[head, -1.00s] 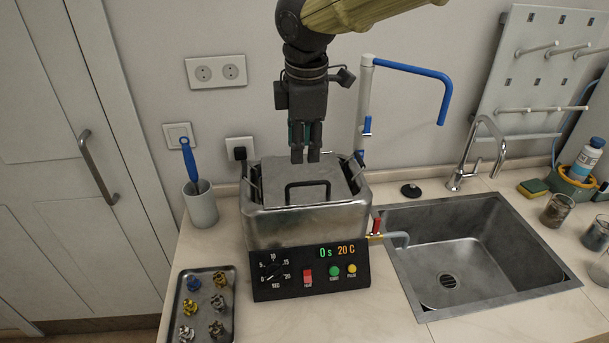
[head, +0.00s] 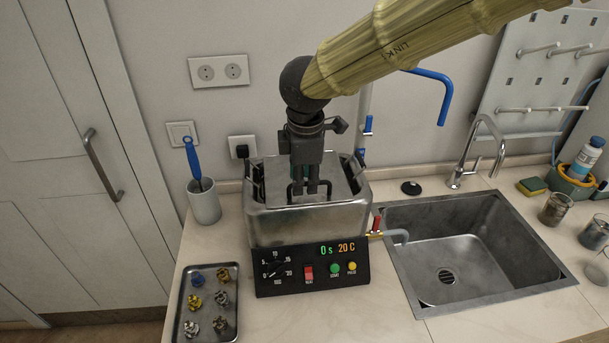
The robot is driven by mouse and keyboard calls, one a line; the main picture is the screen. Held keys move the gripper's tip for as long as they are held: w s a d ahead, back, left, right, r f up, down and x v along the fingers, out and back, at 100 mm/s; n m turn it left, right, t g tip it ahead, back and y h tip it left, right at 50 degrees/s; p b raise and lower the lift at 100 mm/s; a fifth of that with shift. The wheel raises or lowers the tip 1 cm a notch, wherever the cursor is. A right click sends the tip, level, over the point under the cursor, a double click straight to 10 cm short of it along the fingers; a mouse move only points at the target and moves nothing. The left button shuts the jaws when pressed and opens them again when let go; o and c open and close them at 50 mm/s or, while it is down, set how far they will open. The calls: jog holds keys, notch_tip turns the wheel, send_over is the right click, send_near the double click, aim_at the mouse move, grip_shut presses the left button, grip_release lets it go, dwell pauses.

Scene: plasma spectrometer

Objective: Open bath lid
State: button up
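The metal bath (head: 305,222) stands on the counter with a flat grey lid (head: 338,172) on top, lying closed. The lid has a dark bar handle (head: 290,193) near its front edge. My gripper (head: 312,190) points straight down at the handle, its fingertips at the height of the bar and overlapping it in the head view. The fingers hide part of the bar. I cannot tell whether they grip it or only stand around or beside it.
A control panel (head: 312,268) with a red switch is on the bath's front. A sink (head: 480,245) and tap are to the right. A tray (head: 207,333) of small fittings and a cup (head: 203,205) with a blue-handled brush are to the left.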

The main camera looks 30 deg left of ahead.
jog(key=shift+d, duration=0.1)
grip_shut()
jog(key=shift+w, duration=0.1)
